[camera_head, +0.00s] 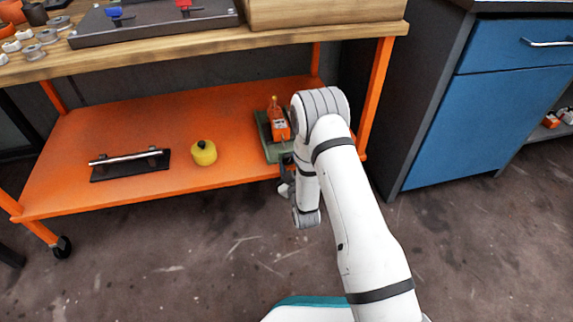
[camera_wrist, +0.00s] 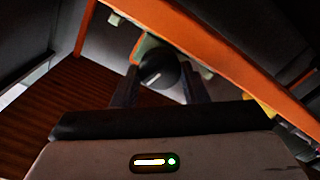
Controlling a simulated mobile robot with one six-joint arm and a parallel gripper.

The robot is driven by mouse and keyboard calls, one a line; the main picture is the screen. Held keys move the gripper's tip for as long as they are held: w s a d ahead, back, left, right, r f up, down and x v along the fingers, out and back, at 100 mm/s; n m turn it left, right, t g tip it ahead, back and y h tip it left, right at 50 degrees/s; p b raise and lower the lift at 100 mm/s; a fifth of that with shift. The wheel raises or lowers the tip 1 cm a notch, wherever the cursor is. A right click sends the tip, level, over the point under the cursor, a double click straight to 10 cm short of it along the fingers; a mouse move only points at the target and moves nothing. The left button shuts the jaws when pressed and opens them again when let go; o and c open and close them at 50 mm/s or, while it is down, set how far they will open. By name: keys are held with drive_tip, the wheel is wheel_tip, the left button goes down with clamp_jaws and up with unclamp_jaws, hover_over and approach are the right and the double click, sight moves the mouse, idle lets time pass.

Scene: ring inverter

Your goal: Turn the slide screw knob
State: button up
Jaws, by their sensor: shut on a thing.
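A dark round knob (camera_wrist: 160,74) with a light line across its face sits between the two fingers of my gripper (camera_wrist: 158,84) in the wrist view. My gripper is shut on it, with one finger on each side. Part of a green body (camera_wrist: 146,45) shows just behind the knob. In the head view, the green base (camera_head: 266,143) with an orange block (camera_head: 279,124) on it stands at the right end of the orange lower shelf. My gripper (camera_head: 287,164) is at its front edge there, and the knob itself is too small and covered to make out.
A yellow round container (camera_head: 204,154) and a metal rod on a black stand (camera_head: 130,163) are on the orange shelf (camera_head: 95,128) to the left. The orange table leg (camera_head: 376,95) is close to the right of my arm. A blue cabinet (camera_head: 490,110) stands further right.

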drive_tip(key=shift+s+a+f+n, duration=0.1)
drive_tip(key=shift+s+a+n, duration=0.1)
drive_tip(key=shift+n, duration=0.6)
drive_tip(key=o, duration=0.9)
drive_tip(key=shift+w+d, duration=0.1)
drive_tip(key=shift+o, duration=0.4)
drive_tip(key=shift+d, duration=0.1)
